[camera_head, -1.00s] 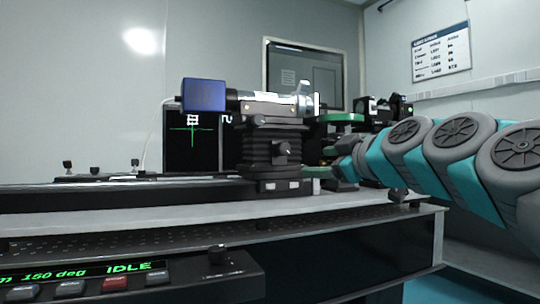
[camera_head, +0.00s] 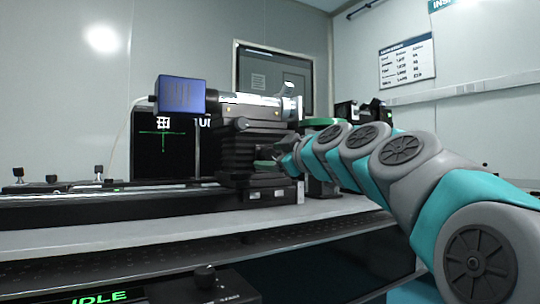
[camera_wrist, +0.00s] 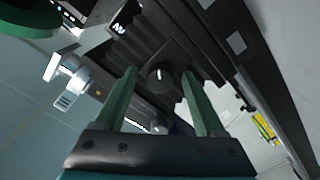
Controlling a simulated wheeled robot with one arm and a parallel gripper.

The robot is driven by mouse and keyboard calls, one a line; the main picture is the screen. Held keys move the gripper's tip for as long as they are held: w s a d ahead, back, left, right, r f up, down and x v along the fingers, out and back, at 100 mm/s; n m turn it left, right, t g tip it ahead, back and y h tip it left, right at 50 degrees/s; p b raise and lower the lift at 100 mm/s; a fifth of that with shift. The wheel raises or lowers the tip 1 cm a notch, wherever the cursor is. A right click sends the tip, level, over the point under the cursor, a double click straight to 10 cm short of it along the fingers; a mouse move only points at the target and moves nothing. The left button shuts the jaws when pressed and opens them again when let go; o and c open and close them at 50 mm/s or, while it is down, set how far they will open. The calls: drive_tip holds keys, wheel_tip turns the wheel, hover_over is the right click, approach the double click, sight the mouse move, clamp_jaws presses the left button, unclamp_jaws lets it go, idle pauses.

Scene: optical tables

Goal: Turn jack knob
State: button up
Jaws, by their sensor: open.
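The black ribbed jack (camera_head: 235,160) stands on the optical table under a cylindrical instrument with a blue box end (camera_head: 181,95). In the wrist view a dark round knob (camera_wrist: 160,75) with a white mark shows on the jack, between and beyond the fingertips. In the head view my gripper (camera_head: 284,158) is at the jack's right side, partly hidden by my arm.
A dark screen with green lines (camera_head: 163,145) stands behind the jack. A control box (camera_head: 205,280) reading IDLE is at the front. The tabletop (camera_head: 120,240) in front of the jack is clear.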

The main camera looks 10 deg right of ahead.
drive_tip(key=shift+w+a, duration=0.15)
drive_tip(key=shift+w, duration=0.3)
clamp_jaws()
idle(0.4)
